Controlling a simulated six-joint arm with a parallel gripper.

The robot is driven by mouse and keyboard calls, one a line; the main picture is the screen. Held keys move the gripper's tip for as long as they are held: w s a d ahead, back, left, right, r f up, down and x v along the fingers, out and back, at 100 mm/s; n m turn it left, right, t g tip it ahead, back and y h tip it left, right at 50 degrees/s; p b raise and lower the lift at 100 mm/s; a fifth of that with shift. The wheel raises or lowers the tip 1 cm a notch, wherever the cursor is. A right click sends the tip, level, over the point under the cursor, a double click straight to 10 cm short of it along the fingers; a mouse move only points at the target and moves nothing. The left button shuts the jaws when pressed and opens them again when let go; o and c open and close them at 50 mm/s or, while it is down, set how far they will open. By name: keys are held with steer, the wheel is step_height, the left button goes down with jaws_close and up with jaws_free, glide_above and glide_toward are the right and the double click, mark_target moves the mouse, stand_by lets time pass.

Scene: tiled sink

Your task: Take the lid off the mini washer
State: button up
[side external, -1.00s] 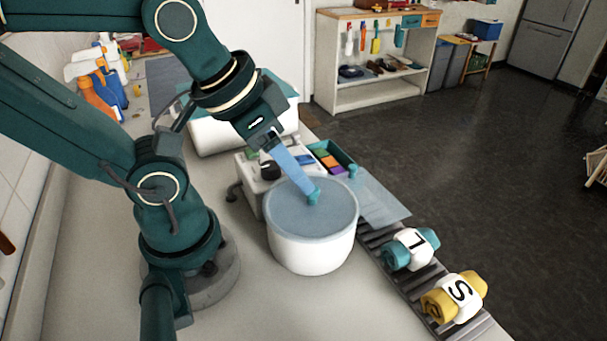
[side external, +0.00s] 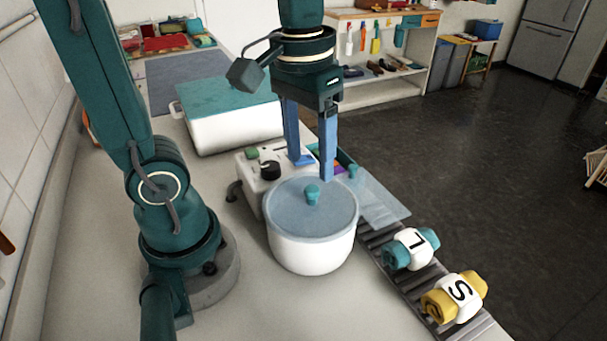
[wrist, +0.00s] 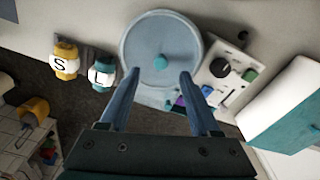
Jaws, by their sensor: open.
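The mini washer (side external: 311,250) is a round white tub on the counter. Its translucent blue-grey lid (side external: 285,215) rests flat on top, with a teal knob (side external: 312,194) at its middle. In the wrist view the lid (wrist: 140,62) shows from above, with the knob (wrist: 160,62) beyond my fingertips. My gripper (side external: 313,171) is open and empty, with two blue fingers pointing down near the far edge of the lid. In the wrist view the fingers (wrist: 160,78) are apart, on either side of the knob's line and not around it.
A control box (side external: 257,172) with a black dial adjoins the washer. A large white box with a teal lid (side external: 230,118) stands behind. Two rolled cloths marked L (side external: 410,250) and S (side external: 455,298) lie on a dark rack at right. Bare counter lies in front.

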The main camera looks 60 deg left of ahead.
mark_target(311, 189)
steer(key=shift+w+a+f+g, duration=0.1)
steer(key=shift+w+f+g, duration=0.3)
steer(key=shift+f, duration=0.15)
steer(key=shift+s+f, duration=0.1)
steer(key=shift+f, duration=2.5)
steer(key=shift+c, duration=0.2)
jaws_close()
